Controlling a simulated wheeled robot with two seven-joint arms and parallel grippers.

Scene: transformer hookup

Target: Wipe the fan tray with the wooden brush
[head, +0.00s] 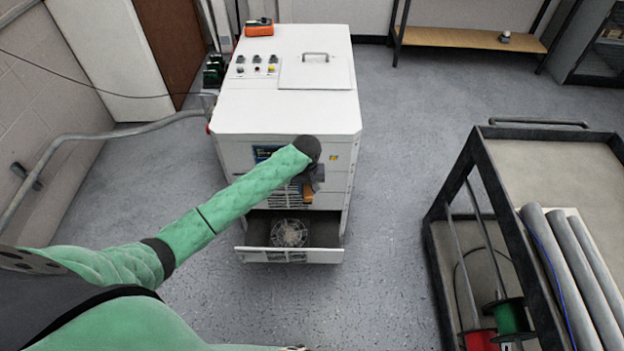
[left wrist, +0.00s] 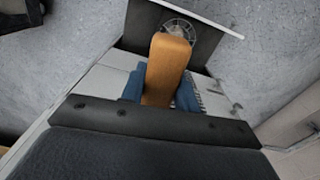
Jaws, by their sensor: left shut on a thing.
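The fan tray (head: 262,241) is a drawer pulled out at the bottom front of the white cabinet, with a round fan (head: 289,232) in it. It also shows at the top of the left wrist view (left wrist: 208,58). My left gripper (head: 309,184) is in front of the cabinet, above the tray. Its blue fingers (left wrist: 160,88) are shut on the wooden brush (left wrist: 168,62), an orange-brown block. The brush also shows just below the gripper in the head view (head: 307,194). Any bristles are hidden. My right gripper is not in view.
The white cabinet (head: 285,105) has knobs, a top handle and an orange meter (head: 259,27) on it. A black-framed cart (head: 478,165) with grey pipes and cable spools stands at the right. The floor between is clear. A pipe rail (head: 70,140) runs along the left wall.

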